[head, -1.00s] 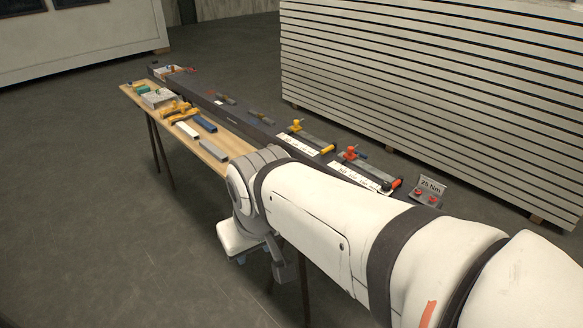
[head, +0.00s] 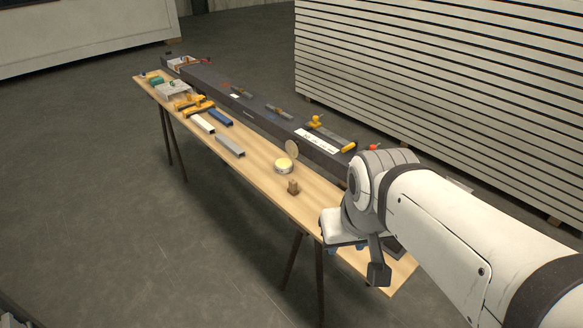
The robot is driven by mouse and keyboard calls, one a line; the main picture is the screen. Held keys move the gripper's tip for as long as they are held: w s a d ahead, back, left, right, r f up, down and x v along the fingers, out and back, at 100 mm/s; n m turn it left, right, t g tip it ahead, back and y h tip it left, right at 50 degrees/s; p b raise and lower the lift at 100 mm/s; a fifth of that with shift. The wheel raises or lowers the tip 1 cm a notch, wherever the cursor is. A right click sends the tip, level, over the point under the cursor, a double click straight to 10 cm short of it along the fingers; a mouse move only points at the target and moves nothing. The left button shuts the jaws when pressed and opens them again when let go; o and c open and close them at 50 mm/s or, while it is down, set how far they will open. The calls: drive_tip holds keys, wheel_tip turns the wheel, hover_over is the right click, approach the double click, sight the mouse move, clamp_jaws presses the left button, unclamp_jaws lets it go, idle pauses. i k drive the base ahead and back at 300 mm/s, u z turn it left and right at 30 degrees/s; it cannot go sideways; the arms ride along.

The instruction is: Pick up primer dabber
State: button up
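A small brown block-like piece (head: 293,187) stands on the wooden table, near its front edge. It may be the primer dabber, but it is too small to be sure. Just behind it is a round, light-coloured tin (head: 284,166) with its lid standing up at the back. My gripper (head: 378,274) hangs at the end of the white arm, to the right of both, over the table's right end. It is apart from the brown piece. Its fingers are mostly hidden by my wrist, so I cannot see whether they are open.
A long dark beam (head: 247,113) lies along the table's back side, with tools and a yellow-handled clamp (head: 316,121) on it. Grey, white and blue bars (head: 220,117) lie to the left on the table (head: 262,184). A stack of white panels (head: 440,90) stands behind.

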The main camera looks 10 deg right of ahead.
sight(293, 188)
drive_tip(key=u, duration=0.1)
drive_tip(key=i, duration=1)
drive_tip(key=z, duration=0.1)
